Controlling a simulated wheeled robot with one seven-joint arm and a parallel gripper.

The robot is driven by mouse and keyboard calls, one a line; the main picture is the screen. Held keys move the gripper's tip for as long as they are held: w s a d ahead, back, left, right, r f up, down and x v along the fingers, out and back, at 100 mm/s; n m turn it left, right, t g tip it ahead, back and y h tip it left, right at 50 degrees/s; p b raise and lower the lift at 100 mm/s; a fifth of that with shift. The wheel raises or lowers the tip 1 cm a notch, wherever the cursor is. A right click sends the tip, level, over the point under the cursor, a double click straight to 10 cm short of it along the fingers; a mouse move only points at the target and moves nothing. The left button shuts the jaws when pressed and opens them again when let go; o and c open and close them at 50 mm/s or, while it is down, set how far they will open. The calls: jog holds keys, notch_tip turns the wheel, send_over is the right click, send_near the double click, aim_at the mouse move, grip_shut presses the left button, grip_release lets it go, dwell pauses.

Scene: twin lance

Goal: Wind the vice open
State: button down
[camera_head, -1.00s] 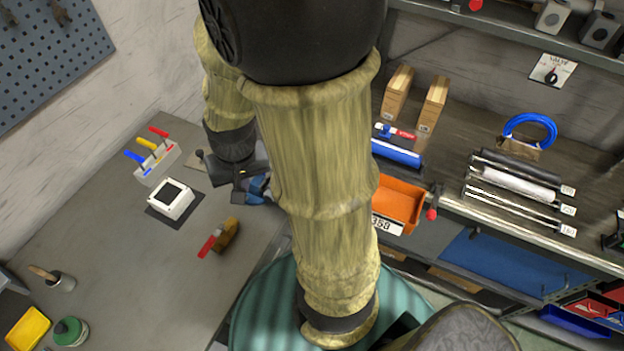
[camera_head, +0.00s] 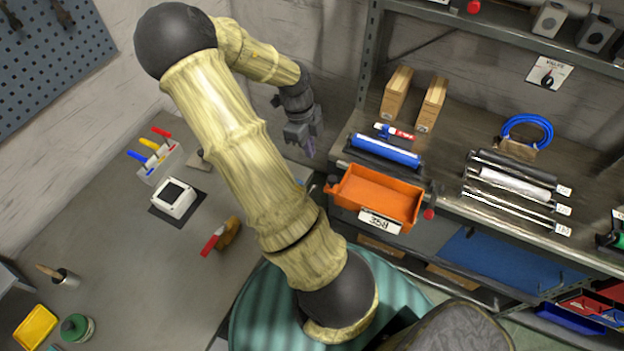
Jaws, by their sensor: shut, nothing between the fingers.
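My gripper (camera_head: 311,148) is raised over the gap between the left bench and the right-hand shelf bench, pointing down. Its fingers look shut and hold nothing. The vice cannot be made out clearly; my arm's large link crosses the bench where it may stand. A small grey-brown piece (camera_head: 198,161) shows at the left edge of that link, and a small bluish part (camera_head: 312,184) shows at its right edge, below the gripper. I cannot tell whether either belongs to the vice. Its handle and jaw opening are not visible.
The left bench (camera_head: 125,245) carries a white box (camera_head: 174,198), coloured-handled tools (camera_head: 157,155) and a red-handled wooden tool (camera_head: 221,238). An orange bin (camera_head: 377,192) and blue roll (camera_head: 386,150) stand right of the gripper. The bench's middle is mostly clear.

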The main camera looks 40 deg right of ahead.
jog(key=p, duration=0.2)
send_near(313, 189)
jog(key=x, duration=0.5)
jog(key=shift+s+d+f, duration=0.1)
jog(key=shift+s+d, duration=0.2)
jog(key=shift+w+f, duration=0.1)
jog(key=shift+f, duration=0.4)
jog(key=shift+a, duration=0.1)
jog(key=shift+w, duration=0.1)
